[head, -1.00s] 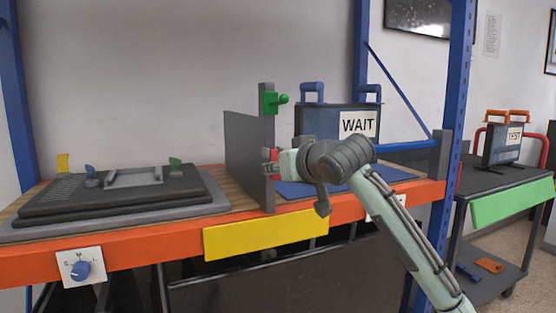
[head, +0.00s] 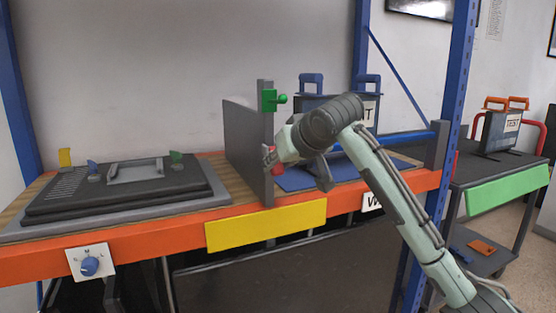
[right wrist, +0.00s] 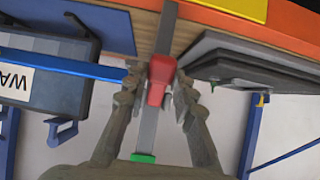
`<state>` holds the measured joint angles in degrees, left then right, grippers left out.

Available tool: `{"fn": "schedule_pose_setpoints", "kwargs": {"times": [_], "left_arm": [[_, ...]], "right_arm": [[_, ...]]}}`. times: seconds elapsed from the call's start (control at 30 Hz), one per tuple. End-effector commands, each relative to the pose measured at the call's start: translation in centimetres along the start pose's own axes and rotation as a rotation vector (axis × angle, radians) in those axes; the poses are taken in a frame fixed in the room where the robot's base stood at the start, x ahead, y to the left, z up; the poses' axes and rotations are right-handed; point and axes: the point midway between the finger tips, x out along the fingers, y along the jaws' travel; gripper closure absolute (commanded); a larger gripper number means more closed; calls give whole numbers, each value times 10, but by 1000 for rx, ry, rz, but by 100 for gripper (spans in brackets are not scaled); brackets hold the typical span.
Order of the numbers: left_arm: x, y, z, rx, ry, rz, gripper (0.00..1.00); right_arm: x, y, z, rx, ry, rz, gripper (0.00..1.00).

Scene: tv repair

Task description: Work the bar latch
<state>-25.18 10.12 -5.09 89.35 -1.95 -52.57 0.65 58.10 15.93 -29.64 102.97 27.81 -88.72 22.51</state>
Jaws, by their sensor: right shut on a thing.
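A grey upright panel (head: 246,150) with a thick front post (head: 266,122) stands on the shelf. The post carries a green block with a peg (head: 273,99) near its top and a red latch piece (head: 276,162) lower down. My right gripper (head: 273,156) is shut on the red piece. In the right wrist view the red piece (right wrist: 161,80) sits between my two fingers (right wrist: 157,92) on the grey post. A blue bar (head: 405,138) runs across the right bay; in the wrist view the blue bar (right wrist: 65,65) reaches close to the fingers. My left gripper is out of view.
A TV with blue handles (head: 311,84) stands behind my right arm, its sign partly hidden. A dark flat unit (head: 120,190) with small coloured tabs lies left of the panel. A cart (head: 505,175) with another TV stands at the right.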

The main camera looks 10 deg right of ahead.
Motion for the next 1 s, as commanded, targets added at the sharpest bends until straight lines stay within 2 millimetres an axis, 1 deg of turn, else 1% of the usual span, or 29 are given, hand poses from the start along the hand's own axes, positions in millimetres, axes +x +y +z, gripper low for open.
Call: {"fn": "schedule_pose_setpoints", "kwargs": {"times": [0.2, 0.67, 0.7, 0.87, 1.0], "left_arm": [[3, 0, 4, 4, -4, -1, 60], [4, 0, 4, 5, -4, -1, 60], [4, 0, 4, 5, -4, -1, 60], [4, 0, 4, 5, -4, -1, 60], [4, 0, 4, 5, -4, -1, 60]], "right_arm": [[-1, 0, 0, 0, -39, -1, 100], [-1, 0, 0, 0, -48, -1, 100], [-1, 0, 0, 0, -48, -1, 74], [-1, 0, 0, 0, -47, 0, 54], [-1, 0, 0, 0, -47, 0, 53]]}}
